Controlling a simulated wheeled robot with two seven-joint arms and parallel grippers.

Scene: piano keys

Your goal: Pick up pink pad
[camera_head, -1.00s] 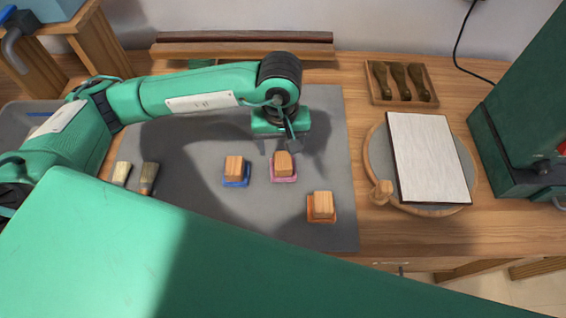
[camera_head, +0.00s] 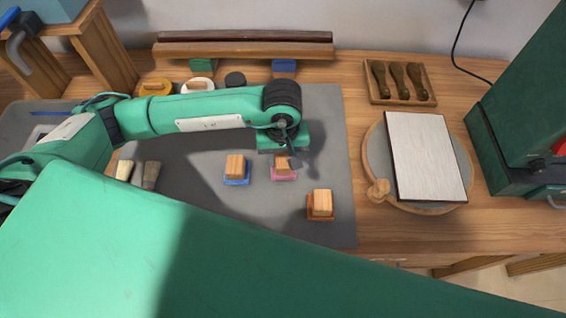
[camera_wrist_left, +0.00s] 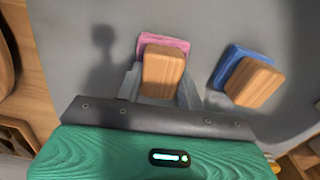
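The pink pad (camera_head: 284,175) is a small pink base with a wooden block grip on top, lying on the grey mat (camera_head: 200,205). My left gripper (camera_head: 284,158) is right over it and hides part of the block. In the left wrist view the pink pad (camera_wrist_left: 150,42) shows past its wooden block, and the fingers of my left gripper (camera_wrist_left: 160,88) stand on either side of the block. The fingers look open, with the block between them; contact is not clear. My right gripper is not in view.
A blue pad (camera_head: 236,170) sits close left of the pink one, and an orange pad (camera_head: 320,206) in front to the right. Two brushes (camera_head: 150,174) lie at left. A round board (camera_head: 376,160) is at right.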

